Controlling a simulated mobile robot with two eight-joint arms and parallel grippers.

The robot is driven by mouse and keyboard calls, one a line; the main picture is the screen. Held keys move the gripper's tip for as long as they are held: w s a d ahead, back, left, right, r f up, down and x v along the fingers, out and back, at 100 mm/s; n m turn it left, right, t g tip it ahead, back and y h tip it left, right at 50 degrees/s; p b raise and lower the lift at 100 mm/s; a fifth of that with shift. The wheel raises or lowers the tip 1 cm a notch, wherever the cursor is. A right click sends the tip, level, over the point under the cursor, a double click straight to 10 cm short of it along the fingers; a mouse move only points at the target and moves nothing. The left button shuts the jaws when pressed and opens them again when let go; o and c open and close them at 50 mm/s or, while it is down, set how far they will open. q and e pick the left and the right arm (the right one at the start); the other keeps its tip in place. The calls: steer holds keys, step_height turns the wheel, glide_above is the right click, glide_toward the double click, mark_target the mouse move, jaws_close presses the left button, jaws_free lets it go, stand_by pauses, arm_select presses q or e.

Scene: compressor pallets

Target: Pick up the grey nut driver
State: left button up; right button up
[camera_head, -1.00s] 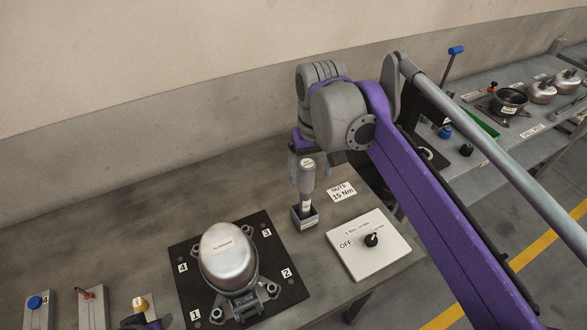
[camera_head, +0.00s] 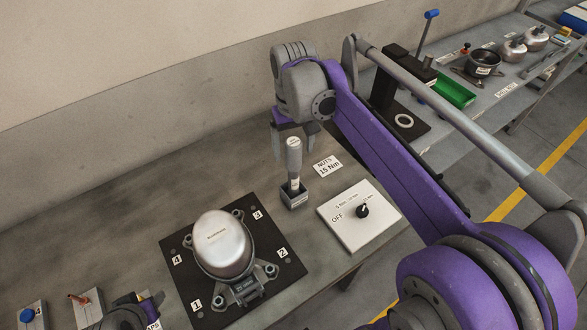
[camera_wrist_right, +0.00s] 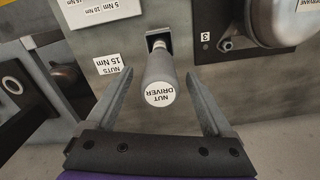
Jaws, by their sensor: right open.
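The grey nut driver (camera_head: 293,158) stands upright in a small square grey holder (camera_head: 295,197) on the bench. In the right wrist view its round end, labelled NUT DRIVER (camera_wrist_right: 160,93), faces the camera. My right gripper (camera_head: 289,142) is at the driver's upper part. In the right wrist view its two fingers (camera_wrist_right: 160,100) are spread, one on each side of the driver, with gaps to both. A small part of what looks like my left gripper (camera_head: 130,315) shows at the lower left edge; its jaws cannot be made out.
A silver compressor (camera_head: 222,245) sits on a black numbered plate (camera_head: 180,262) left of the holder. A white dial box (camera_head: 355,225) marked OFF stands to the right, near a NUTS 15 Nm label (camera_head: 327,166). A second bench (camera_head: 510,100) is at the far right.

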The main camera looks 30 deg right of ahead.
step_height(320, 180, down, 2)
steer(key=shift+f, duration=0.1)
jaws_close()
stand_by(0.5)
